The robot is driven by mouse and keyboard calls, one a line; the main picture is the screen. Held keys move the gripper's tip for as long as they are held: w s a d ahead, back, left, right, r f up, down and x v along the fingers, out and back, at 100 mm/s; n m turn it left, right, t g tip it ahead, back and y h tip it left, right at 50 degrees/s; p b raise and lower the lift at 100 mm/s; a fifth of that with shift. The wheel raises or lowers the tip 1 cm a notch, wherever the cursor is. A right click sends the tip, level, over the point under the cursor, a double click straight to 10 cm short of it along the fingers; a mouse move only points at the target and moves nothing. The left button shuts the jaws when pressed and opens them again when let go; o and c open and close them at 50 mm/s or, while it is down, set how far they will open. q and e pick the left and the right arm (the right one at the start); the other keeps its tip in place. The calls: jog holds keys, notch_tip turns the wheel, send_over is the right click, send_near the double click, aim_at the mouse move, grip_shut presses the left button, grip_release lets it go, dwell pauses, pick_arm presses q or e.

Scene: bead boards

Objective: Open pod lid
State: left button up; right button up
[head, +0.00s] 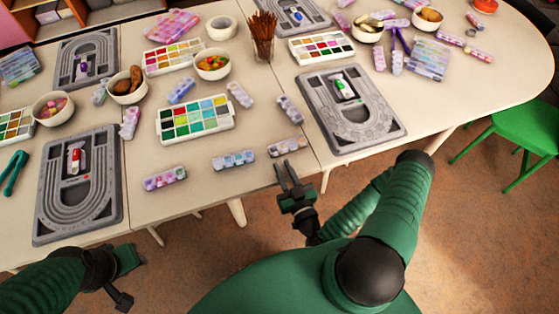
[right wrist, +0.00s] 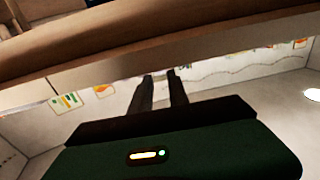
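Several small bead pods with coloured contents lie on the table. One pod (head: 287,147) lies near the front edge, and my right gripper (head: 284,166) is just in front of it, seemingly apart from it. Two more pods, one in the middle (head: 233,161) and one at left (head: 165,179), lie along the same edge. Their lids are too small to make out. My right gripper is open and empty; its two dark fingers also show in the right wrist view (right wrist: 162,82) with a gap between them. My left gripper (head: 128,278) is low at left, off the table; its fingers are unclear.
Grey bead boards lie at right (head: 387,131) and left (head: 48,215). A colour palette (head: 195,136), bowls (head: 213,75) and a pencil cup (head: 262,48) stand farther back. A green chair (head: 515,130) is at right. The pale table edge (right wrist: 200,50) crosses the right wrist view.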

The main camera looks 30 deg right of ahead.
aim_at(277, 156)
jog(key=shift+w+d, duration=0.25)
jog(key=shift+w, duration=1.3)
jog(key=shift+c, duration=0.3)
grip_shut()
